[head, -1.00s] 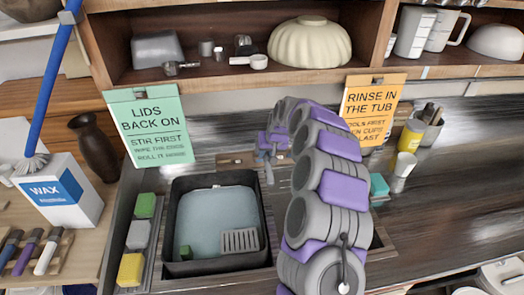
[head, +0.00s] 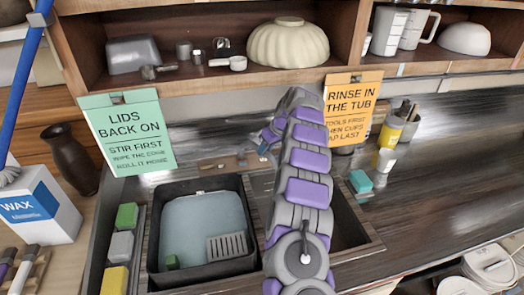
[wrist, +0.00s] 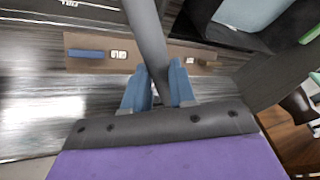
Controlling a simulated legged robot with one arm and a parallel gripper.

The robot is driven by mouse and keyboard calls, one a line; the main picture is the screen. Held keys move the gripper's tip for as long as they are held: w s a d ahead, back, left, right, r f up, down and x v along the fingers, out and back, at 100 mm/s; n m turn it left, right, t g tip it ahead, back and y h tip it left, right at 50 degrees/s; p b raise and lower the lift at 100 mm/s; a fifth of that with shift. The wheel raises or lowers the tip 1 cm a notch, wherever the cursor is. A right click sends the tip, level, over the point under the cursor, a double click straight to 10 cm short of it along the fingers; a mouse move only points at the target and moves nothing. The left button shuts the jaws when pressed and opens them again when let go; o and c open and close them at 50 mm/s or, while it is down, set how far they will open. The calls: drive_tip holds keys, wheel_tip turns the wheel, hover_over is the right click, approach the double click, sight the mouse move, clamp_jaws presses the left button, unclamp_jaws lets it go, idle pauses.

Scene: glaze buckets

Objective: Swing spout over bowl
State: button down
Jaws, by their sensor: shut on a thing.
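My gripper (wrist: 160,88) is shut on the grey tubular spout (wrist: 146,30) in the wrist view, with a blue finger on each side of it. In the head view my arm hides most of the gripper and the spout; blue finger parts (head: 268,137) show behind the sink. The sink has a right-hand bowl (head: 347,232), dark and partly covered by my arm. On its left sits a black tub (head: 153,232) with pale water, a green block and a grey grate. I cannot tell exactly which part the spout's end is over.
Sponges (head: 122,247) line the left side. A green sign (head: 128,135) and an orange sign (head: 350,110) stand behind the sink. A teal sponge (head: 361,181) and a cup (head: 385,160) stand right. The counter farther right is clear.

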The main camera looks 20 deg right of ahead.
drive_tip(key=shift+w+d+n, duration=0.25)
drive_tip(key=shift+d+n, duration=0.15)
drive_tip(key=shift+d, duration=0.05)
idle(0.3)
drive_tip(key=c, duration=0.9)
unclamp_jaws()
drive_tip(key=shift+a, duration=0.15)
